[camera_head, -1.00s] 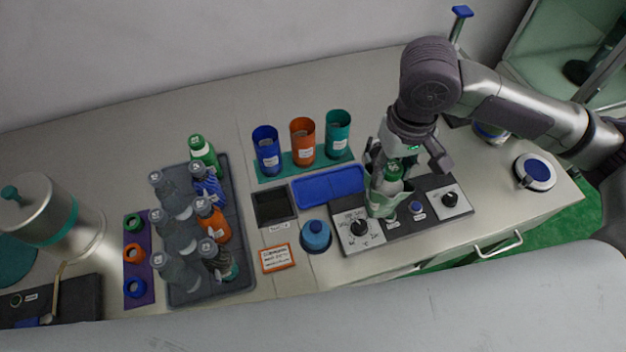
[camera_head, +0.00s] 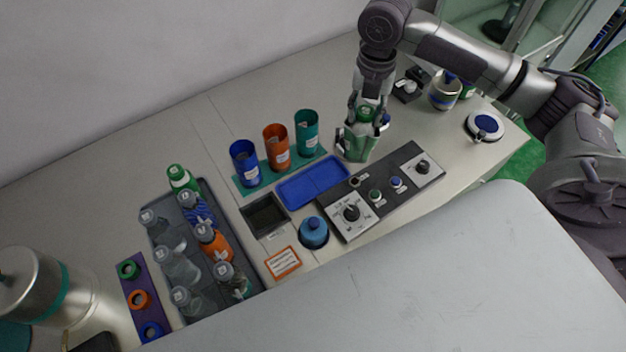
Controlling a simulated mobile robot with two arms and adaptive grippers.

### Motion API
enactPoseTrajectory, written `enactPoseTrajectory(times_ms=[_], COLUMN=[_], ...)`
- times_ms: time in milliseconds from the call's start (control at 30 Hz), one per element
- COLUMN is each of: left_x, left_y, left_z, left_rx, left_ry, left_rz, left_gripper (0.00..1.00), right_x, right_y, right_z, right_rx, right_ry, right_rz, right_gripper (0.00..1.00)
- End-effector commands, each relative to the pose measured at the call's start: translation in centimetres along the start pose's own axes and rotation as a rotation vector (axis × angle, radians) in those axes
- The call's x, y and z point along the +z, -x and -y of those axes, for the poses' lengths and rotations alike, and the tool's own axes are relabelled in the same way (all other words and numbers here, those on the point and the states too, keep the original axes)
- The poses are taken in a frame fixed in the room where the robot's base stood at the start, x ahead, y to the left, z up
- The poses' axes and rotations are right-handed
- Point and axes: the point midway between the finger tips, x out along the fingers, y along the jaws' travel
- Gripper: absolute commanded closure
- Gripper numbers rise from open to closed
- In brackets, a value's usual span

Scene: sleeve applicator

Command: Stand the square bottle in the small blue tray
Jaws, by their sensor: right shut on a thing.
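My right gripper (camera_head: 368,122) points down and is shut on a bottle with a boxy green body, which I take to be the square bottle (camera_head: 356,146). The fingers hide its upper part. The bottle looks upright, behind the control panel and right of the small blue tray's far end. I cannot tell whether its base touches the table. The small blue tray (camera_head: 312,182) is flat, low-rimmed and empty, between the colored cups and the control panel. My left gripper is not in view.
The control panel (camera_head: 402,192) with knobs and buttons borders the blue tray. Blue, orange and teal cups (camera_head: 277,147) stand behind it. A dark square bin (camera_head: 263,215) and a blue domed item (camera_head: 313,233) are nearby. A grey tray (camera_head: 247,262) holds several bottles at left.

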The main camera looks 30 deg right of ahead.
Motion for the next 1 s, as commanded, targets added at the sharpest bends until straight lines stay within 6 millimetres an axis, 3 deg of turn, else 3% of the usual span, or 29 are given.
enactPoseTrajectory(times_ms=[200,333,500,1000], left_x=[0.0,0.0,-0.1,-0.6], left_y=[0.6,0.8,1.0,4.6], left_z=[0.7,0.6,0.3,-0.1], left_rx=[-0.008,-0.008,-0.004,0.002], left_ry=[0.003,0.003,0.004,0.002], left_rz=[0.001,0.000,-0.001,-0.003], left_gripper=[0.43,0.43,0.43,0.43], right_x=[2.8,3.7,4.0,-0.4], right_y=[0.4,0.5,0.3,-5.4], right_z=[2.1,2.9,3.0,-5.7], right_rx=[-0.006,-0.008,-0.008,-0.006], right_ry=[0.485,0.674,0.788,0.802], right_rz=[0.003,0.004,0.003,0.001], right_gripper=[0.92,0.92,0.92,0.92])
